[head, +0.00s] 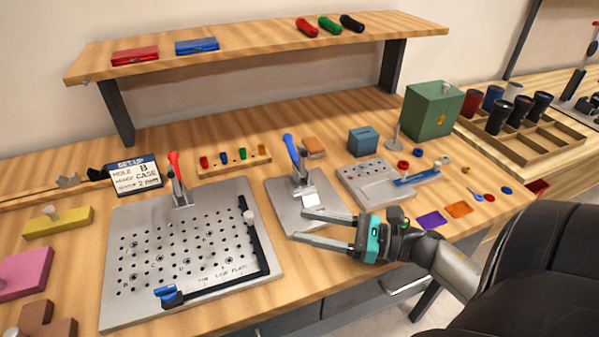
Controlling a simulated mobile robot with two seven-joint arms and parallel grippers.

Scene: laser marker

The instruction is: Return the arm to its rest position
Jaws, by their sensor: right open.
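My right gripper (300,225) comes in from the right, low over the front of the bench. Its two long fingers point left and stand apart with nothing between them. The fingers overlap the front part of a small metal plate (283,198) that carries a blue-handled clamp (292,150). A small pale square piece (311,200) lies on that plate, just behind the upper finger. I cannot tell whether the fingers touch the plate. My right arm (450,265) runs back to the lower right. My left gripper is not in view.
A large perforated plate (150,232) with a red-handled clamp (175,165) stands to the left. A shelf (260,45) spans the back. A black chair (545,255) fills the lower right.

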